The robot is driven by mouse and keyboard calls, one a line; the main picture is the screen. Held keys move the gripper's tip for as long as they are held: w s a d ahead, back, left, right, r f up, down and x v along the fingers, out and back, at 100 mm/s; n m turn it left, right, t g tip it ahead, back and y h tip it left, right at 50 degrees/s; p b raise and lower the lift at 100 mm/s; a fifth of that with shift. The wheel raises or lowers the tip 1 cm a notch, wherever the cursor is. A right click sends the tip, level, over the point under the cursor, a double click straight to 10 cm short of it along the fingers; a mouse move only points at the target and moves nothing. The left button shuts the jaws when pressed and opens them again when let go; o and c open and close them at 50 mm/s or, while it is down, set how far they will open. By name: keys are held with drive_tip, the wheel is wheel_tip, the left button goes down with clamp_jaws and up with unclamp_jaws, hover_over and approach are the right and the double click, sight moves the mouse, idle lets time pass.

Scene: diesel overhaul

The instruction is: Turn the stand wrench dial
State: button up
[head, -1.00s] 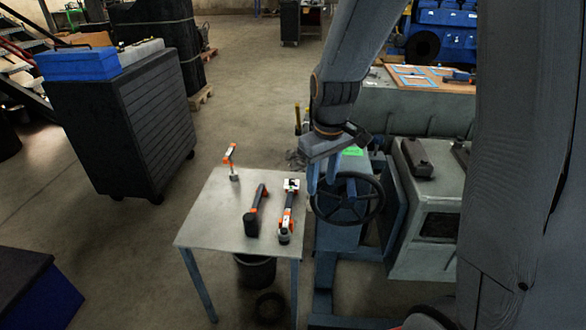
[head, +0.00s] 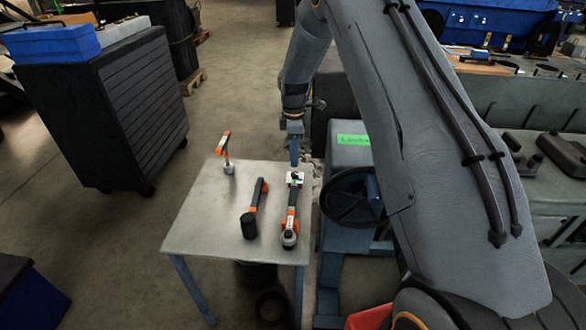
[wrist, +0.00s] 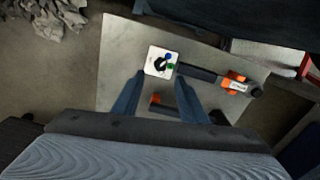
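A white square plate with a black dial (wrist: 158,62) and small blue and green spots shows in the wrist view. It sits at the end of a long black and orange wrench (head: 290,212) lying on the grey table (head: 215,220). The white plate (head: 296,178) also shows in the head view at the table's far right edge. My gripper (wrist: 160,80) is open and empty, with one finger either side of the line to the plate. In the head view my gripper (head: 294,155) points down just above and behind the plate; contact cannot be told.
A second black and orange tool (head: 254,210) lies left of the wrench. An orange-topped tool (head: 226,155) stands at the far left of the table. A dark handwheel (head: 350,197) on a blue stand is close on the right. A black cabinet (head: 110,110) stands left.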

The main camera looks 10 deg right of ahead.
sight(295, 173)
drive_tip(key=f, duration=0.2)
drive_tip(key=f+p, duration=0.1)
drive_tip(key=f, duration=0.2)
drive_tip(key=shift+s+d+f+p, duration=0.1)
drive_tip(key=shift+d+f+p, duration=0.15)
drive_tip(key=shift+f+p, duration=0.1)
drive_tip(key=shift+a+f, duration=0.1)
drive_tip(key=shift+f, duration=0.6)
drive_tip(key=shift+c, duration=0.5)
clamp_jaws()
